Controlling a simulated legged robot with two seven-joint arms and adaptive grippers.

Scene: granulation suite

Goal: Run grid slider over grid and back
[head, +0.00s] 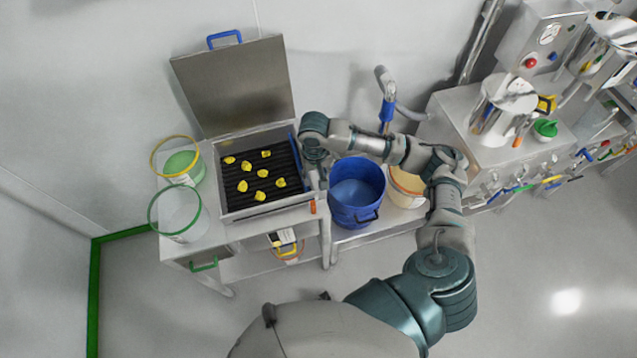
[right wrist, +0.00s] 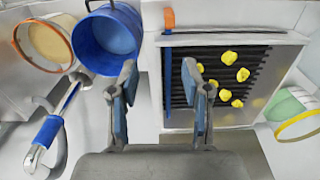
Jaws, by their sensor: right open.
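The grid (head: 258,205) is a black slatted surface in an open steel box, with several yellow lumps scattered on it. In the right wrist view the grid (right wrist: 220,98) lies right of centre. A narrow blue bar, apparently the grid slider (head: 294,150), lies along the grid's right side. In the right wrist view the bar (right wrist: 168,82) shows upright between the finger lines. My right gripper (right wrist: 160,75) is open and empty, with its fingers on either side of the bar in the picture. In the head view my right gripper (head: 316,172) hangs at the box's right edge. My left gripper is out of view.
The box's lid (head: 235,85) stands open behind the grid. A blue bucket (head: 356,208) stands close right of the box, beside an orange-topped tub (head: 407,184). Two clear tubs, one with a yellow rim (head: 180,165) and one with a green rim (head: 178,222), stand left.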

